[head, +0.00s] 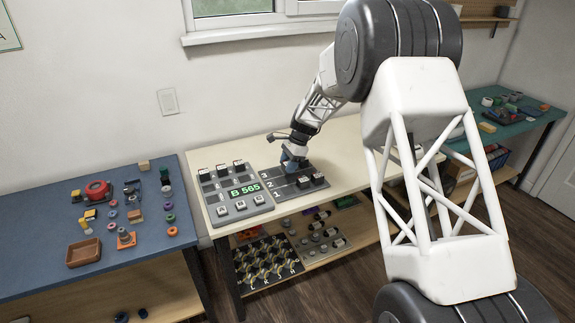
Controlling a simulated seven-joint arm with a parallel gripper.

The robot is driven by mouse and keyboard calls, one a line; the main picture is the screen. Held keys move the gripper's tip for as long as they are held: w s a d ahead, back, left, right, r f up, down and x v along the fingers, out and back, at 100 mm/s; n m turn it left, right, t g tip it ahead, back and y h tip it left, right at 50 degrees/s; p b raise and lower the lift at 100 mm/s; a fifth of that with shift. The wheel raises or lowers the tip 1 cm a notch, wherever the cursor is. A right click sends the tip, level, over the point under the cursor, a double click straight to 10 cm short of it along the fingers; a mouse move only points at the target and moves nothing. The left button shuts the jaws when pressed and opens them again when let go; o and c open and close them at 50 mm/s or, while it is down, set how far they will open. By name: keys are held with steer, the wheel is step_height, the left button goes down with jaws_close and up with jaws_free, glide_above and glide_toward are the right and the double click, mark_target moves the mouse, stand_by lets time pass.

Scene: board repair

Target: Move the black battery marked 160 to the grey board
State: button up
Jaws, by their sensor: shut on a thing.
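My gripper (291,166) points down over the far left part of a dark grey board (284,188) marked with 1, 2 and 3. It is shut on a small battery-like thing, mostly hidden by the fingers; I cannot read any mark. Two black batteries (304,182) (318,179) sit at the right of the dark board. Left of it lies a lighter grey board (225,187) with a green "B 565" display. I cannot read which battery is marked 160.
The cream table (330,160) is clear behind the boards and right of the dark board. A shelf below holds a black tray (268,264) and a grey tray (320,246). A blue table (130,256) with small parts stands left; a green table (513,127) stands far right.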

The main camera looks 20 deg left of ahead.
steer(key=shift+f, duration=0.2)
glide_toward(285, 192)
steer(key=shift+x, duration=2.75)
steer(key=shift+s+a+f, duration=0.1)
steer(key=shift+f, duration=0.3)
steer(key=o, duration=1.1)
steer(key=shift+c, duration=0.2)
steer(key=v, duration=0.7)
steer(key=shift+r, duration=0.4)
